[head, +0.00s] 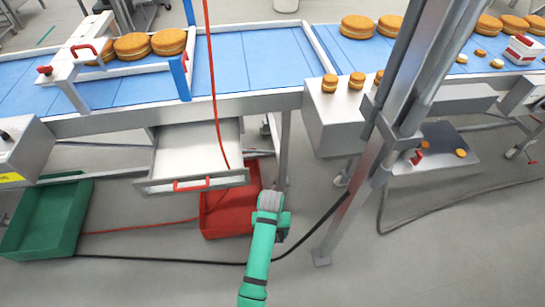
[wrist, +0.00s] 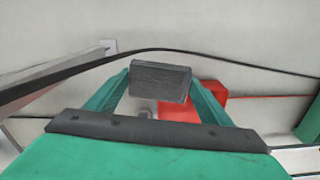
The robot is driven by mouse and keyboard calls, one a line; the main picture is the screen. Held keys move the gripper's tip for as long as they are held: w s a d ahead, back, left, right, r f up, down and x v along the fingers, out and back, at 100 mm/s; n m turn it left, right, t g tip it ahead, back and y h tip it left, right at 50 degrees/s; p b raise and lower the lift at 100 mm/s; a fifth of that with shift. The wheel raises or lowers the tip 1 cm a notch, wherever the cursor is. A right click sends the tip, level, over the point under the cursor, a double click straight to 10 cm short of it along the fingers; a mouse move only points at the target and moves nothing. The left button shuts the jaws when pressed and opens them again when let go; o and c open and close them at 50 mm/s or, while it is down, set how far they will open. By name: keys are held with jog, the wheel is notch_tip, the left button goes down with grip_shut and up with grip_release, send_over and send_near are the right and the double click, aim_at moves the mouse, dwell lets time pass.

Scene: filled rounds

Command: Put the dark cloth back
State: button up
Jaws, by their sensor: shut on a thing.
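In the wrist view, a dark grey, block-like piece, which I take to be the folded dark cloth (wrist: 160,75), sits between the two teal fingers of my gripper (wrist: 160,88). The fingers are shut on its sides. Behind it in that view is part of a red crate (wrist: 207,95). In the head view my arm reaches up from the bottom and ends in front of the red crate (head: 218,222) on the floor. My fingers and the cloth cannot be made out clearly there.
An open, empty-looking drawer (head: 190,155) with a red handle juts out under the blue conveyor (head: 245,65). A green crate (head: 45,215) lies at left. A red hose (head: 212,80) hangs before the conveyor. A metal post (head: 400,100) stands at right. Cables cross the floor.

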jog(key=s+f, duration=0.6)
jog(key=s, duration=0.1)
jog(key=shift+d, duration=0.4)
